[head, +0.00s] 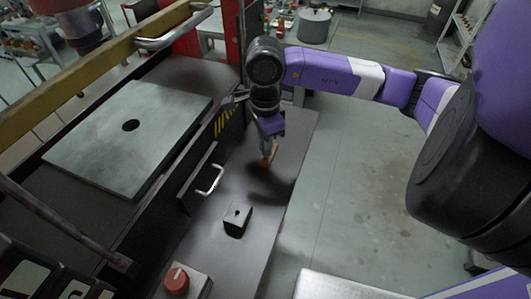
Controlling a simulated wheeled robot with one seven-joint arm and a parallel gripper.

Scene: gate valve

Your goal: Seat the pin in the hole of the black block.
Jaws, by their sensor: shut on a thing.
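The black block (237,220) sits on the dark bench top, and a small dark hole shows in its upper face. My gripper (268,146) points down above the bench, farther back and to the right of the block. It is shut on a small orange-brown pin (271,155), whose lower part shows below the fingers. The pin is apart from the block. Its exact tilt and its upper end are hard to make out at this size.
A dark cabinet with a white drawer handle (211,180) stands left of the block. A red knob (177,279) on a grey box is at the front. A metal plate (128,135) with a round hole lies at the left.

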